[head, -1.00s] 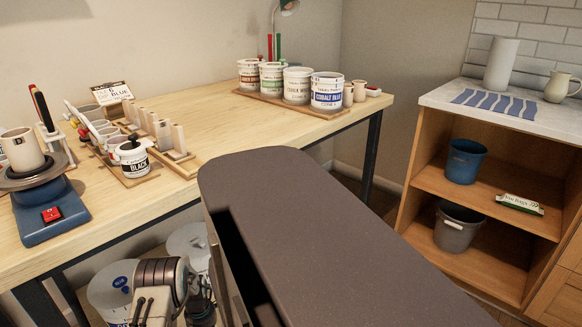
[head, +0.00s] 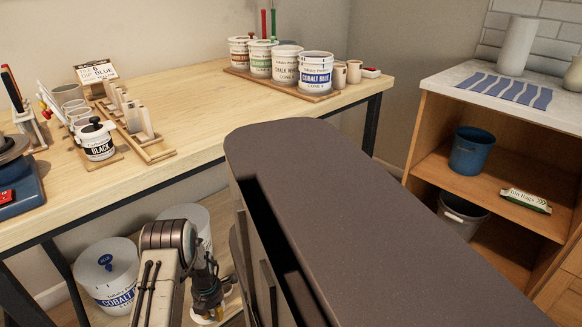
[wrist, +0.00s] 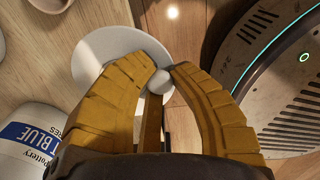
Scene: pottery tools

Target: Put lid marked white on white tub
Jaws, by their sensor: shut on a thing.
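My gripper (wrist: 160,72) has yellow fingers and is closed around the round knob of a pale grey-white lid (wrist: 98,50). The lid's marking cannot be read. In the head view my gripper (head: 208,298) hangs low, beside the lower shelf and right of a large cobalt blue tub. The tub labelled chalk white (head: 285,68) stands upright on a wooden tray (head: 240,74) at the back of the table, between a green-labelled tub (head: 260,60) and a cobalt blue one (head: 315,74). My gripper is well below and apart from it.
The large cobalt blue tub (head: 104,280) and another pale tub (head: 192,222) stand on the lower shelf. A black-labelled jar (head: 97,140) and a wooden rack (head: 150,148) are on the table's left. The table (head: 195,110) is clear between rack and tray. A shelf unit (head: 425,150) stands right.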

